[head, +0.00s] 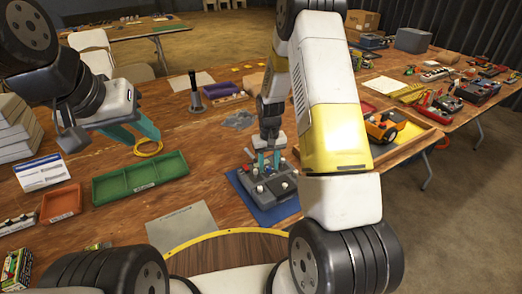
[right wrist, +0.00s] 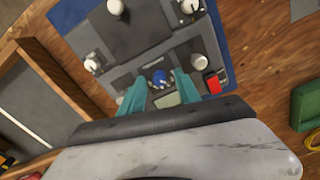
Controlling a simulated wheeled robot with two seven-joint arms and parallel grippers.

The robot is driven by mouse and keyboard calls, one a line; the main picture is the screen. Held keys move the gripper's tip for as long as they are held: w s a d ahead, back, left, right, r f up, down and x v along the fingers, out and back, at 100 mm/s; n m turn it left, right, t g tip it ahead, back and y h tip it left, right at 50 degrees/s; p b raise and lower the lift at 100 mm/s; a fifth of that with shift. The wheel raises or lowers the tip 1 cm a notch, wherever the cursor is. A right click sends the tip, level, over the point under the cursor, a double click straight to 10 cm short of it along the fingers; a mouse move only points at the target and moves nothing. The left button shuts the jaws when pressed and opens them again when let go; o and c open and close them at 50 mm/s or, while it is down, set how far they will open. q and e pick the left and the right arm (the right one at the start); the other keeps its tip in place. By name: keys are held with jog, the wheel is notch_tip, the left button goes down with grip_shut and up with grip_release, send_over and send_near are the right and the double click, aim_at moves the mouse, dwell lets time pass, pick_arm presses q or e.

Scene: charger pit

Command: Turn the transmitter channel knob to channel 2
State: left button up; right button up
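The transmitter (head: 243,177) is a dark grey box with several white knobs and sticks, lying on a blue mat (head: 282,210) on the wooden table. In the right wrist view, a blue knob (right wrist: 160,77) with a pale pointer sits on its panel (right wrist: 150,47), near a red switch (right wrist: 213,84). My right gripper (right wrist: 159,78) points down over the panel, its teal fingers apart on either side of the blue knob with gaps. The head view shows the right gripper (head: 267,160) low over the transmitter. I cannot read channel marks. My left gripper (head: 135,134) is open and empty above the table.
A green tray (head: 140,181) and an orange tray (head: 61,203) lie to the left, with a yellow cable ring (head: 148,147) behind. A wooden tray with an orange toy vehicle (head: 384,127) is right of the transmitter. A grey sheet (head: 182,228) lies in front.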

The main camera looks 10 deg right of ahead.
aim_at(268, 167)
jog(key=shift+r, duration=0.1)
notch_tip(268, 167, up, 8)
jog(key=shift+f, duration=0.2)
dwell(0.4)
